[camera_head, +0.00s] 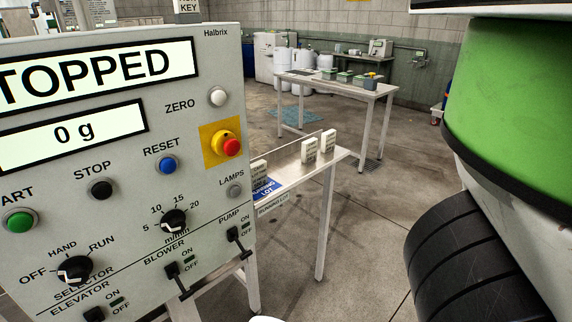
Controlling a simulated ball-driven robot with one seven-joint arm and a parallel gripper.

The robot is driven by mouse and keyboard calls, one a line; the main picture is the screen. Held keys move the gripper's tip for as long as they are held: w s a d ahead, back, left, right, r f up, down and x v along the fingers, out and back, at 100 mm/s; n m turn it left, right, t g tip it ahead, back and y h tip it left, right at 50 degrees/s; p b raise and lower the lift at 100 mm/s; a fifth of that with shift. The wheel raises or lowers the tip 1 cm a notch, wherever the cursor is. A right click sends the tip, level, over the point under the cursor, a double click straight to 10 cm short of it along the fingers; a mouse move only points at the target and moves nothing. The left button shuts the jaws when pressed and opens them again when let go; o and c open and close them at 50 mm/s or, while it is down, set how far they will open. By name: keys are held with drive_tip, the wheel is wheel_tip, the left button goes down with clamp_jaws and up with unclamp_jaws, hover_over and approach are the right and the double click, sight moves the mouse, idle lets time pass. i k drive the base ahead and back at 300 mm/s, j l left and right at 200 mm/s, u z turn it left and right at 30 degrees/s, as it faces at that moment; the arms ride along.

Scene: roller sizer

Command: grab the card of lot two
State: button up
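Two white upright cards or blocks with small print stand near the right end of a narrow metal table (338,158) behind the control panel; one is the nearer card (309,151), the other the farther card (328,142). The print on the cards is too small to tell which is lot two. My gripper is not in view.
A grey control panel (120,165) with knobs, buttons and a "stopped" display fills the left and hides part of the table. A farther table (330,82) holds several grey-green boxes. White drums (281,62) stand at the back. Concrete floor (365,215) is clear right of the near table.

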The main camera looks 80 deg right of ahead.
sight(259, 169)
drive_tip(key=z, duration=1.4)
